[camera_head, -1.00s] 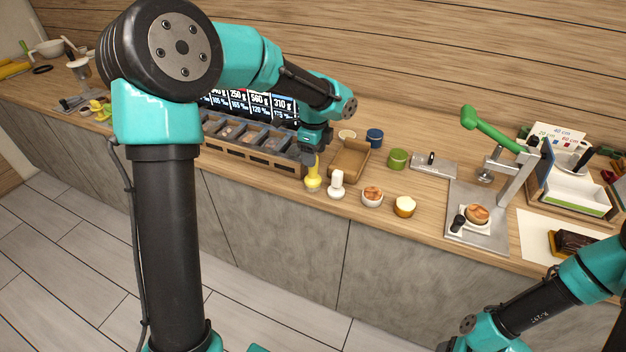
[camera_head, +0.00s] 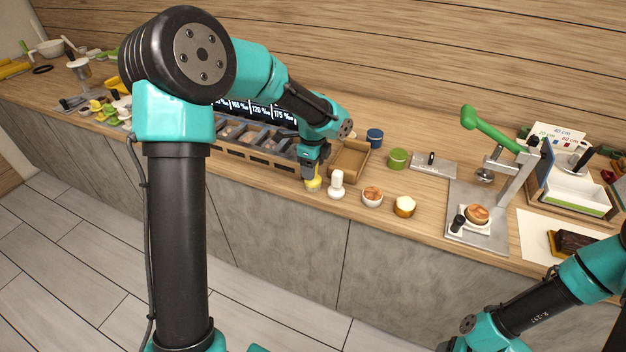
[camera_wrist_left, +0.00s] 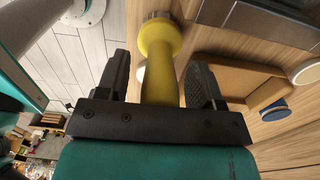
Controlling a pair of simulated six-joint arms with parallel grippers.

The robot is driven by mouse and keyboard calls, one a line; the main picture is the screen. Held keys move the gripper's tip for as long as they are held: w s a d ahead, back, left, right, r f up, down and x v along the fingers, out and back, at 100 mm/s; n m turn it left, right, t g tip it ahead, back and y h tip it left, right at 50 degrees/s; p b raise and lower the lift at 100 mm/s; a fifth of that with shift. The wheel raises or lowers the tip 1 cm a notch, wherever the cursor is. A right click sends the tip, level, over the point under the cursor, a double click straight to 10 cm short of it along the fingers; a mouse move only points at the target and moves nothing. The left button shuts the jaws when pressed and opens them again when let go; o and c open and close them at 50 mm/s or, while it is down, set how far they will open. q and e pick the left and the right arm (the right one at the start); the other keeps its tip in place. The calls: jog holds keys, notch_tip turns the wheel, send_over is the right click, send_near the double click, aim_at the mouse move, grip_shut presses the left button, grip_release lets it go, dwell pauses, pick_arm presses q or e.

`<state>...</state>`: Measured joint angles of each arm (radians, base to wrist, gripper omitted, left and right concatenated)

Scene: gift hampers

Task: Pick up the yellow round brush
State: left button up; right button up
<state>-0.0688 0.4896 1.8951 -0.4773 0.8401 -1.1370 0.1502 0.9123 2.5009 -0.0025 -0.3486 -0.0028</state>
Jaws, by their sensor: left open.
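The yellow round brush (camera_head: 313,184) stands on the counter near its front edge, with its upper part hidden by my left gripper in the head view. In the left wrist view the yellow brush (camera_wrist_left: 160,62) lies between the two fingers, its handle towards the palm and its wider round end further out. My left gripper (camera_head: 311,172) is open around the brush handle; in the wrist view a gap shows between the handle and the fingers (camera_wrist_left: 160,82). My right arm shows at the lower right, but its gripper is outside the views.
A white brush (camera_head: 336,185) stands just right of the yellow one. Two small bowls (camera_head: 372,196) (camera_head: 404,206) stand further right. A compartment box (camera_head: 262,152) is on the left, and a brown tray (camera_head: 349,158) is behind. A press (camera_head: 500,170) stands right.

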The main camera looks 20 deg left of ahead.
pick_arm(q)
jog(key=shift+c, duration=0.2)
jog(key=c, duration=1)
jog(key=shift+r, duration=1.2)
jog(key=shift+s+d+r, duration=0.2)
jog(key=shift+s+r, duration=0.1)
jog(key=shift+r, duration=0.3)
jog(key=s+d, duration=0.2)
jog(key=s, duration=0.2)
jog(key=s+d+r, duration=0.1)
jog(key=s+d, duration=0.1)
jog(key=s, duration=0.3)
jog(key=s+d, duration=0.2)
jog(key=s, duration=0.2)
jog(key=shift+s+d+r, duration=0.2)
jog(key=shift+s+d, duration=0.2)
jog(key=shift+w, duration=0.15)
